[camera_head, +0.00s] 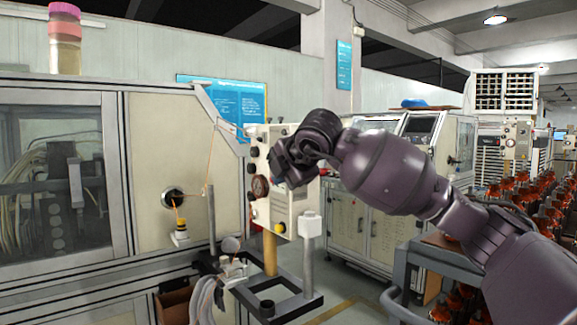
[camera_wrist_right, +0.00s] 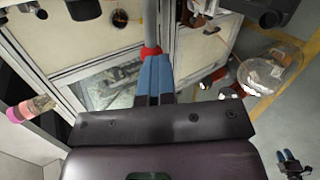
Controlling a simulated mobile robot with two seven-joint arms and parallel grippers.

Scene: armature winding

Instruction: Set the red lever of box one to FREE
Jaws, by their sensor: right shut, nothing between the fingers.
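A cream control box (camera_head: 285,212) with black knobs and a round gauge stands on a post in the middle of the head view; I take it for box one. My right gripper (camera_head: 281,177) is at its upper front, and the hand hides part of the panel. In the right wrist view my right gripper (camera_wrist_right: 155,62) has its blue fingers shut and empty. A red ball knob (camera_wrist_right: 151,51) on a grey rod shows right at the fingertips; it looks like the red lever's end. I cannot tell whether they touch. No FREE marking is readable.
A large cream machine (camera_head: 158,150) with a window stands at the left, with a pink-lidded jar (camera_head: 65,40) on top. A cart frame (camera_head: 400,270) stands at lower right. Cabinets (camera_head: 365,225) stand behind. A round clear dish-like object (camera_wrist_right: 263,75) shows at right in the wrist view.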

